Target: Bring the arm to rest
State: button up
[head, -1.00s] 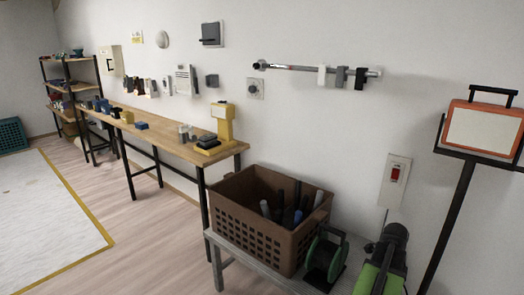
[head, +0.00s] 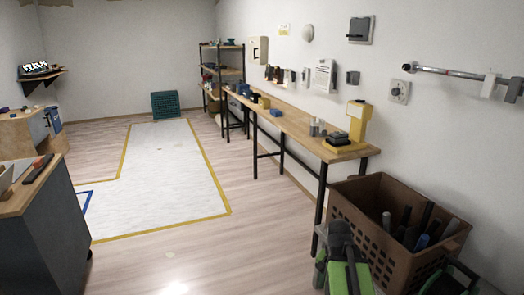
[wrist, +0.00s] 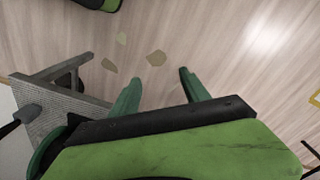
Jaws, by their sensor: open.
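My gripper (wrist: 159,76) shows in the wrist view with its two green fingers spread apart. In the head view my green and black arm (head: 345,272) is at the bottom, folded low and close to the left side of the brown crate. The fingers cannot be made out in the head view.
The brown crate (head: 368,226) holds several rods at lower right. A long wooden workbench (head: 296,124) runs along the right wall. A grey cabinet (head: 45,235) stands at left. The floor (head: 190,255) between is open.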

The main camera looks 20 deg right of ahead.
jog(key=w+a+n, duration=0.3)
jog(key=a+n, duration=0.7)
jog(key=a, duration=1.3)
notch_tip(320, 180, up, 24)
jog(key=p, duration=2.4)
